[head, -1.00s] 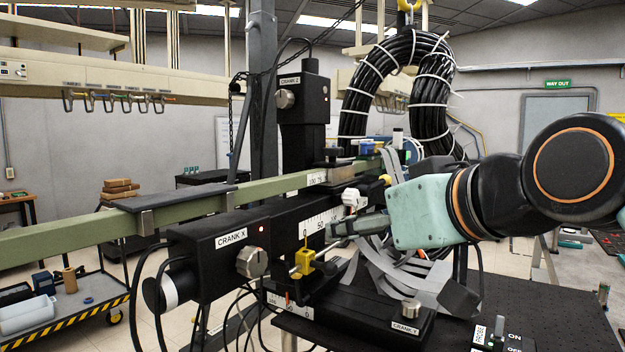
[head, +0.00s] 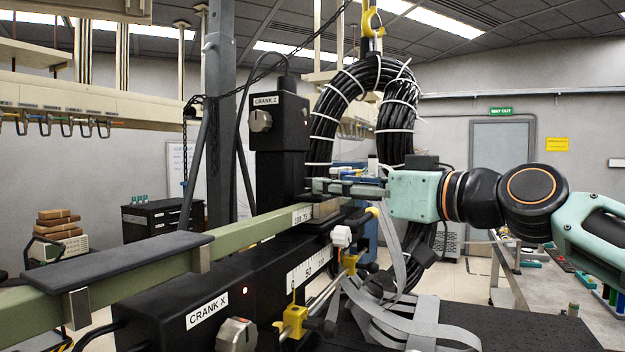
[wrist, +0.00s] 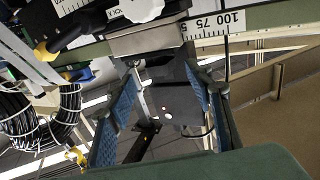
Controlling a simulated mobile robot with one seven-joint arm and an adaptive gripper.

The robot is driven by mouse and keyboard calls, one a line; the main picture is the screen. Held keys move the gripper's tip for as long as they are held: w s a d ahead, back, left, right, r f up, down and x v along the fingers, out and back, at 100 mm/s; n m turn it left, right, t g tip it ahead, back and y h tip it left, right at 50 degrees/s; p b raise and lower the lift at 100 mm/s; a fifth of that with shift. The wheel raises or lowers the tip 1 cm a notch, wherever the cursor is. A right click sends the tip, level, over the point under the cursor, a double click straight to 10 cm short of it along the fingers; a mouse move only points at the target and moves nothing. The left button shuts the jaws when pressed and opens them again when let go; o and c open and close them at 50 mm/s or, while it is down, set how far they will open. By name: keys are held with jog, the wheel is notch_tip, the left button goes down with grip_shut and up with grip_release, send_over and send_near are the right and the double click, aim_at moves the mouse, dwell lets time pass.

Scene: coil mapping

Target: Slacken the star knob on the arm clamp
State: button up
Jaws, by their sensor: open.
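My gripper (head: 313,185) is level, reaching left above the clamp's metal block (head: 326,210) on the green arm (head: 245,230). In the wrist view my two blue-padded fingers (wrist: 160,72) stand apart, with the metal block (wrist: 145,38) just above their tips. A dark form, likely the star knob (wrist: 172,68), lies between the fingertips against the black column behind; its outline and any contact are unclear.
The black CRANK Z column (head: 280,140) stands close behind the fingertips. A black cable loop (head: 325,115) hangs behind the gripper. A white knob (head: 341,236), a yellow bracket (head: 294,320) and grey ribbon cables (head: 400,310) sit below. Air above the arm's left part is clear.

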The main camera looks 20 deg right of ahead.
jog(key=p+x, duration=0.1)
jog(key=x, duration=0.5)
jog(key=shift+w+a, duration=0.15)
jog(key=shift+w, duration=0.2)
jog(key=shift+y, duration=0.3)
jog(key=c, duration=1.2)
